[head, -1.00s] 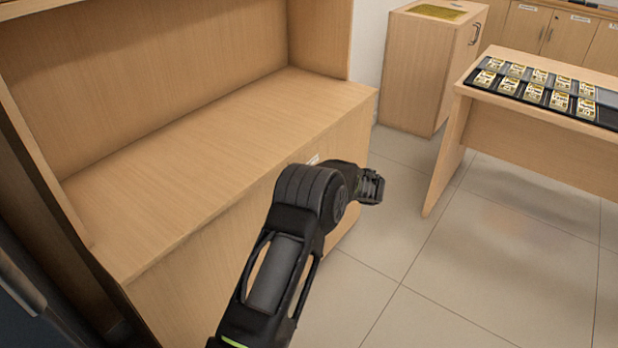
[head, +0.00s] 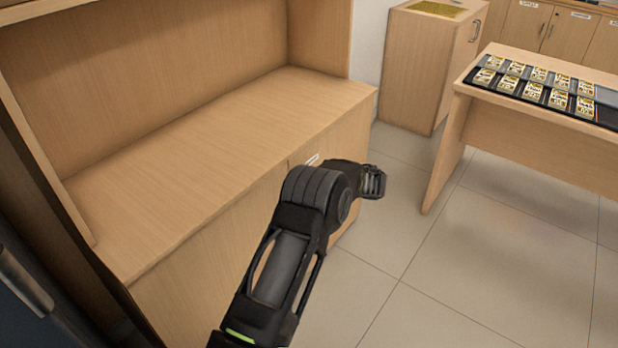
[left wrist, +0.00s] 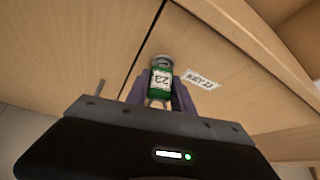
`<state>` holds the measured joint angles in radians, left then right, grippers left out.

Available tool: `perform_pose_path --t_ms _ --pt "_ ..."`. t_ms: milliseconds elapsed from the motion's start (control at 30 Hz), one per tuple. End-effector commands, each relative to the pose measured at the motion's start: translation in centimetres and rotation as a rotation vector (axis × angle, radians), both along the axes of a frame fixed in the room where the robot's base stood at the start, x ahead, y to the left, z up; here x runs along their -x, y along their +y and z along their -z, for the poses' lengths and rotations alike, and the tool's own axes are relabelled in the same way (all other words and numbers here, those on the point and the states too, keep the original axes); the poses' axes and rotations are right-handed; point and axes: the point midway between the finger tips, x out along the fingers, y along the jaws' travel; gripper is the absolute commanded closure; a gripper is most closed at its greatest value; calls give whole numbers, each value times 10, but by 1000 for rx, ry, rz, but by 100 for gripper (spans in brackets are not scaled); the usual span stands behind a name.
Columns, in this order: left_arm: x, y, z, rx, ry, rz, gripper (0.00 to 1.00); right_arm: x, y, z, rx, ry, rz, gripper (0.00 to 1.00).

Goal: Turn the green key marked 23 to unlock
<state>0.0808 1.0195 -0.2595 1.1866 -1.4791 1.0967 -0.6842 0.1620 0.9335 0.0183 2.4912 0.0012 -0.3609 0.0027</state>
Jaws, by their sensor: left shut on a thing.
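The green key (left wrist: 161,82) marked 23 shows in the left wrist view, against the wooden cabinet front. Its number reads upside down there. A silver round lock (left wrist: 162,62) sits at the key's far end. My left gripper (left wrist: 160,97) is shut on the key, with a finger on each side of it. In the head view my left gripper (head: 373,182) is at the cabinet's right front, and the key is hidden. How far the key is turned cannot be told. My right gripper is not in view.
A white label (left wrist: 202,80) is beside the lock on the cabinet front. The cabinet top (head: 200,150) is bare. A table (head: 530,137) with several cards on a dark tray (head: 607,113) stands at right. The floor between is clear.

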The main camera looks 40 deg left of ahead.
Motion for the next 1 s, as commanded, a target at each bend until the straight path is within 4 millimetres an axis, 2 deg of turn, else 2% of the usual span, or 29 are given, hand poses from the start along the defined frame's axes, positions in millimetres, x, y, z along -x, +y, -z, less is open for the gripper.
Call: perform_pose_path --t_ms 300,467,767,1000 --pt "0 1 -1 3 128 -1 100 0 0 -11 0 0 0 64" --pt "0 1 0 4 207 -2 100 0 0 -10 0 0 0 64" --pt "0 1 0 4 214 -1 100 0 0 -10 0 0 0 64" --pt "0 1 2 5 320 -1 100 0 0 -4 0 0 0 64"
